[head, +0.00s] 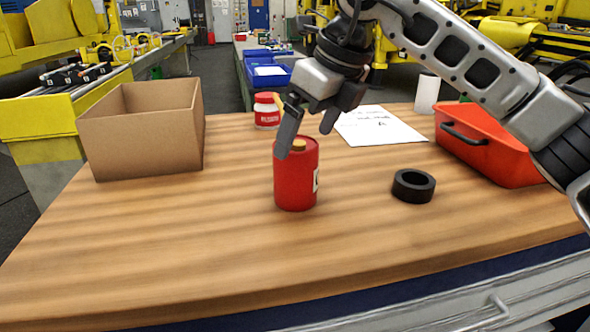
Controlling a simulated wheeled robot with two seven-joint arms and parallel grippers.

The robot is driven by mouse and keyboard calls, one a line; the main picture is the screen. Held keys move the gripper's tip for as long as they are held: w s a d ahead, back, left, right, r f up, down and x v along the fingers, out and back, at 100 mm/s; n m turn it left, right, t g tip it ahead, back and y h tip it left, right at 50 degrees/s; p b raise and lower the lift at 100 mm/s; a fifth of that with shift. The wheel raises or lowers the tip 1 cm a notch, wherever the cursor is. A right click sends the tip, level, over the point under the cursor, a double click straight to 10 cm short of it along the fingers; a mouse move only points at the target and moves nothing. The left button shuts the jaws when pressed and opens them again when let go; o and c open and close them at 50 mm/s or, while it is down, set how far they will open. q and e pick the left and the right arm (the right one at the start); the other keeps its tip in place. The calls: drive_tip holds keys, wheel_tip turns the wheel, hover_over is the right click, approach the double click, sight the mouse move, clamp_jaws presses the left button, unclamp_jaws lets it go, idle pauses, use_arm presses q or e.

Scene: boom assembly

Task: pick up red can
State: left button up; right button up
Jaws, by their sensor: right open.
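A red can (295,185) stands upright near the middle of the wooden table, with a tan cap on top and a white label on its right side. My right gripper (306,137) comes in from the upper right. It is open and empty, with its fingers pointing down at the can's top. One finger overlaps the can's upper left edge in the picture; I cannot tell whether it touches. My left gripper is not in view.
An open cardboard box (145,140) stands at the left of the table (200,245). A red and white jar (266,112) stands behind the can. A paper sheet (378,127), black tape roll (413,186) and red toolbox (490,150) are to the right. The front is clear.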

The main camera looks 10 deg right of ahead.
sight(296, 177)
drive_tip(key=x, duration=0.3)
drive_tip(key=p+x, duration=0.1)
drive_tip(key=x, duration=0.3)
drive_tip(key=shift+w+a, duration=0.2)
drive_tip(key=shift+a, duration=0.05)
drive_tip(key=c, duration=1.2)
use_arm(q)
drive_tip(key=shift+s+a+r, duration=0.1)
use_arm(e)
drive_tip(key=shift+c, duration=0.2)
drive_tip(key=shift+r, duration=0.15)
